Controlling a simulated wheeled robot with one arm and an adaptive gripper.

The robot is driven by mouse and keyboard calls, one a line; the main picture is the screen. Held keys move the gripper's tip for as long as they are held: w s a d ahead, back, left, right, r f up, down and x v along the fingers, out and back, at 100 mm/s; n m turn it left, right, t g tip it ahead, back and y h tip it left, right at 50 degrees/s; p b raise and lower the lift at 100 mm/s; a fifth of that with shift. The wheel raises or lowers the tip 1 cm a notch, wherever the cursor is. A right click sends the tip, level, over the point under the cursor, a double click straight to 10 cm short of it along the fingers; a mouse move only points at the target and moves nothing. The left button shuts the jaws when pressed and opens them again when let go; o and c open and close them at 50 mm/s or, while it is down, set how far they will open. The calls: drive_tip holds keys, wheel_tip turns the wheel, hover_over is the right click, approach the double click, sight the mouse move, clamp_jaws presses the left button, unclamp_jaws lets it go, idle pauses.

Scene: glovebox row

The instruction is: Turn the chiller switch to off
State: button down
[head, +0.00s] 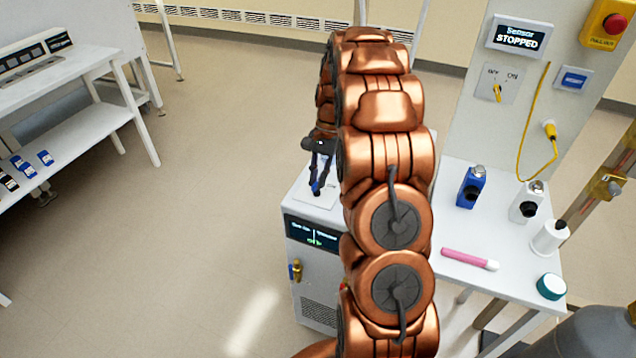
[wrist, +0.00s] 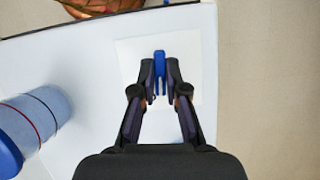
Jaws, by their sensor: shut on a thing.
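The chiller (head: 312,285) is a white cabinet with a dark display (head: 312,233) on its front, partly hidden by my copper arm in the head view. On its top lies a pale square plate (wrist: 130,58) with a narrow blue switch handle (wrist: 159,58). My gripper (wrist: 160,80) points down over this plate, with its two fingers closed on either side of the handle. In the head view my gripper (head: 321,182) is at the chiller top. The switch's markings cannot be read, so its setting cannot be told.
A pale blue cylinder (wrist: 30,125) stands left of my gripper in the wrist view. A table (head: 470,225) at the right holds bottles and a pink marker (head: 470,259). Above it, a panel carries another switch (head: 497,90). Open floor (head: 200,220) lies left of the chiller.

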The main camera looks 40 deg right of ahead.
drive_tip(key=shift+n+b, duration=0.3)
drive_tip(key=shift+n, duration=0.2)
drive_tip(key=c, duration=1.2)
unclamp_jaws()
drive_tip(key=v, duration=0.7)
drive_tip(key=shift+r, duration=0.25)
drive_tip(key=shift+w, duration=0.1)
drive_tip(key=shift+a, duration=0.1)
